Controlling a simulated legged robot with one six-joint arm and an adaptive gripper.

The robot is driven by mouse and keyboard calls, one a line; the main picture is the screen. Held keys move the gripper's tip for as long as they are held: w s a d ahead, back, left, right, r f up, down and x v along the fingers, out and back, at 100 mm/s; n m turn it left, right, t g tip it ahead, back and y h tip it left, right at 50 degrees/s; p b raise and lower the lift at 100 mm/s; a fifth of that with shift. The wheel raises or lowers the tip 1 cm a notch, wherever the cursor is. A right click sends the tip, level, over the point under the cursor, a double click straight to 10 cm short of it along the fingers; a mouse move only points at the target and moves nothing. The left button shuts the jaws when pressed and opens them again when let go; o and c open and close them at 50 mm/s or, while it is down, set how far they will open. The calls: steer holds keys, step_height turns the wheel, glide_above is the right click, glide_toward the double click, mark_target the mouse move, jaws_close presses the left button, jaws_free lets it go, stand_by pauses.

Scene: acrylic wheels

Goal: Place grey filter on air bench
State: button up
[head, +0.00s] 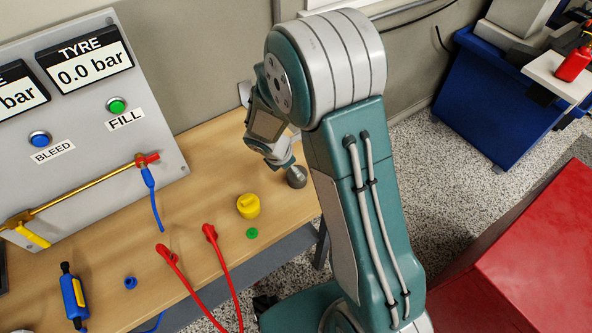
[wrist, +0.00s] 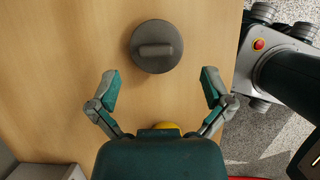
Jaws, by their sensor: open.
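The grey filter (wrist: 156,46) is a dark round piece with a raised bar across its top. It lies on the wooden bench (wrist: 50,60), just ahead of my gripper (wrist: 160,88) in the wrist view. The gripper's two fingers are spread wide, with nothing between them. In the head view the grey filter (head: 297,177) sits near the bench's right end, and my gripper (head: 285,163) is close above it, partly hidden by my arm. The wooden bench top (head: 205,220) carries the tyre panel at its back.
A yellow piece (head: 248,206), a green disc (head: 252,233) and red leads (head: 210,234) lie near the filter. The grey tyre panel (head: 80,120) stands on the left. A blue tool (head: 72,297) lies at the lower left. A blue bin (head: 500,100) and red box (head: 520,260) are on the right.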

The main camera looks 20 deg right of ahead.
steer(key=s+d+r+m+t+y, duration=0.1)
steer(key=s+r+m, duration=0.45)
steer(key=r, duration=0.55)
steer(key=s+r+m+t+y, duration=0.1)
steer(key=s+r+m, duration=0.4)
steer(key=r, duration=0.5)
steer(key=s+r+m+t+y, duration=0.2)
steer(key=s+r+m, duration=0.4)
steer(key=s+m, duration=0.4)
steer(key=shift+s+d+r+m, duration=0.15)
steer(key=shift+d+m, duration=0.05)
steer(key=shift+m, duration=0.35)
